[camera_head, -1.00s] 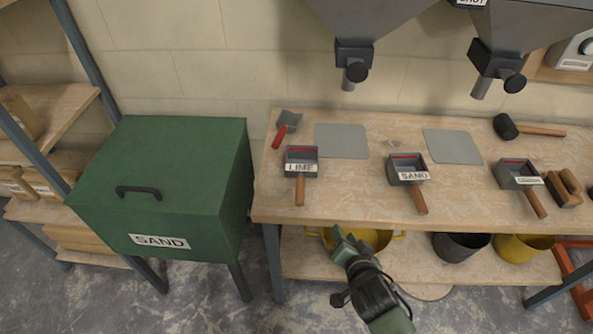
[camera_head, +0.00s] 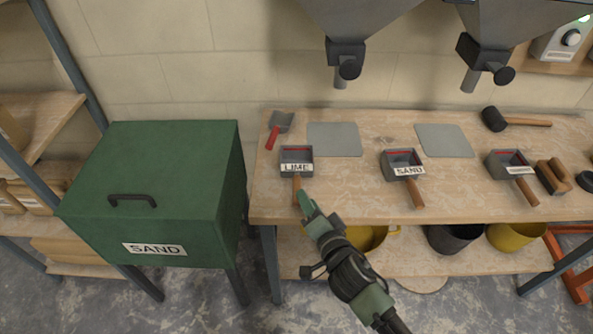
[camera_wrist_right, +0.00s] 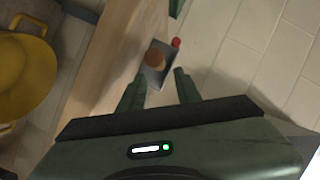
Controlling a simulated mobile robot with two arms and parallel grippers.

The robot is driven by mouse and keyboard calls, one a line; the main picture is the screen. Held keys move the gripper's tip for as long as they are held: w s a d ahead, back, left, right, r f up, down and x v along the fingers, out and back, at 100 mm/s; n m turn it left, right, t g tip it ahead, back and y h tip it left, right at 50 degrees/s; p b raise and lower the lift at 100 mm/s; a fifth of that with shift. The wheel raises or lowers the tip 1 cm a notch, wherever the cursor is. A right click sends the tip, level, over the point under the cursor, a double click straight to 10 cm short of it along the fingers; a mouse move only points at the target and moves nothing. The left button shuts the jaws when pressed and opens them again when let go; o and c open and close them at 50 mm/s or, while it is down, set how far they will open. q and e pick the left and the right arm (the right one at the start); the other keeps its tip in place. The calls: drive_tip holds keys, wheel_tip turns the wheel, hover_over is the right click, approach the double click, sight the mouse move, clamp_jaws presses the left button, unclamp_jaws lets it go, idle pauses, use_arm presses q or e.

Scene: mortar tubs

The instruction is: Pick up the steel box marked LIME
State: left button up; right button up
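The steel box marked LIME (camera_head: 297,157) is a small grey open box with a red stripe inside and a wooden handle toward the table's front edge. It sits at the left of the workbench (camera_head: 350,205). My right gripper (camera_head: 307,201) is at the front edge of the bench, by the handle's near end. In the right wrist view the fingers (camera_wrist_right: 160,80) are apart, with the handle end and grey box (camera_wrist_right: 157,75) ahead, between and beyond the tips. I cannot tell whether it touches the handle. My left gripper is not in view.
A box marked SAND (camera_head: 402,160) and a third labelled box (camera_head: 508,163) stand to the right. A red-handled trowel (camera_head: 279,125) lies behind the LIME box, beside a grey plate (camera_head: 334,139). A green SAND bin (camera_head: 160,180) stands left. Hoppers (camera_head: 346,55) hang above.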

sight(300, 186)
drive_tip(key=x, duration=0.7)
drive_tip(key=shift+w+f+p, duration=0.1)
drive_tip(key=shift+f+p, duration=0.1)
drive_tip(key=shift+p, duration=0.1)
drive_tip(key=shift+d, duration=0.1)
clamp_jaws()
idle(1.0)
